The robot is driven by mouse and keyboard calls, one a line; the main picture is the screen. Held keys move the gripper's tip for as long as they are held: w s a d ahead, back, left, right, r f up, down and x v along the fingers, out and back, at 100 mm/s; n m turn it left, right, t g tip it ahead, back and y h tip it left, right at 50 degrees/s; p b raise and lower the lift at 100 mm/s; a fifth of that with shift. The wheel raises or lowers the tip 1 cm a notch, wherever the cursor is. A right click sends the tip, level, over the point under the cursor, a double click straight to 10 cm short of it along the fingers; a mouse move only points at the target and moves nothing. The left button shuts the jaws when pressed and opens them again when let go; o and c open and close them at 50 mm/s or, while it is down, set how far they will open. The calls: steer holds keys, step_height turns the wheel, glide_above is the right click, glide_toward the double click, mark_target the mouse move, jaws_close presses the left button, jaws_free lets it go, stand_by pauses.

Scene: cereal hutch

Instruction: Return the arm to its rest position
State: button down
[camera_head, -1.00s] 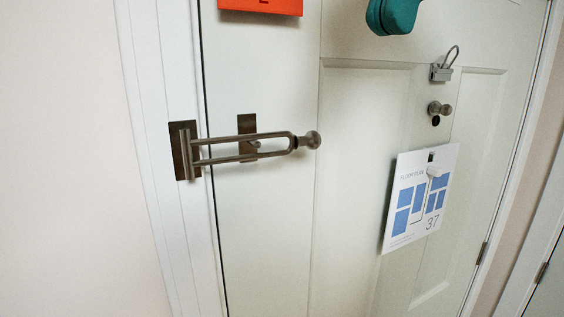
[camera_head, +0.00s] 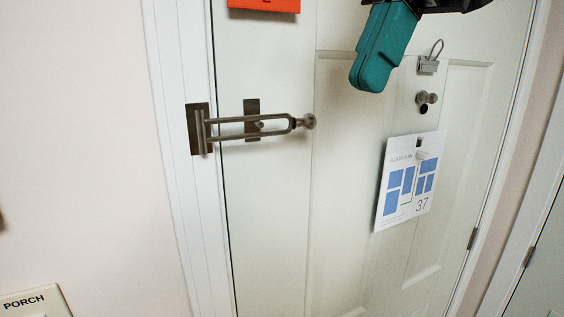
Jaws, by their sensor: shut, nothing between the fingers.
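My gripper (camera_head: 369,80) hangs into the view from the top, right of centre. Its two teal fingers lie together, with nothing held between them. Black parts of my arm (camera_head: 455,4) show above it and leave the top edge. The gripper is in front of the white door (camera_head: 270,220), up and to the right of the swing-bar latch. I cannot tell how far it is from the door. The rest of the arm is out of view.
A metal swing-bar latch (camera_head: 240,128) lies across the door's left edge. A small padlock-like fitting (camera_head: 428,66), a knob (camera_head: 427,97) and a hanging floor plan card (camera_head: 409,181) are on the right. An orange sign (camera_head: 264,5) is above. A PORCH plate (camera_head: 38,302) is lower left.

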steer(key=w+a+f+m+t+y+b, duration=0.1)
steer(key=w+f+m+y, duration=0.3)
steer(key=f, duration=0.8)
steer(key=w+f+m+t+y+b, duration=0.1)
steer(key=w+f+m, duration=0.35)
steer(key=f, duration=0.85)
step_height(320, 180, down, 22)
steer(key=s+d+r+m+t+b, duration=0.1)
steer(key=d+m+t, duration=0.15)
steer(key=m, duration=0.35)
steer(key=s+d+f+m+h, duration=0.35)
steer(key=s+f, duration=0.35)
steer(key=f, duration=0.5)
steer(key=s+d+f+m+h, duration=0.2)
steer(key=s+d+f, duration=0.2)
steer(key=s, duration=0.4)
steer(key=s+d+f+m+g+h+b, duration=0.1)
steer(key=s+d+f, duration=0.3)
steer(key=s, duration=0.4)
steer(key=s+d+f+m+h+b, duration=0.1)
steer(key=s+d+f+m+h, duration=0.2)
steer(key=s, duration=0.5)
steer(key=d+f+m, duration=0.1)
steer(key=d+f, duration=0.1)
steer(key=d, duration=0.1)
steer(key=shift+s+g, duration=0.35)
steer(key=shift+s, duration=0.05)
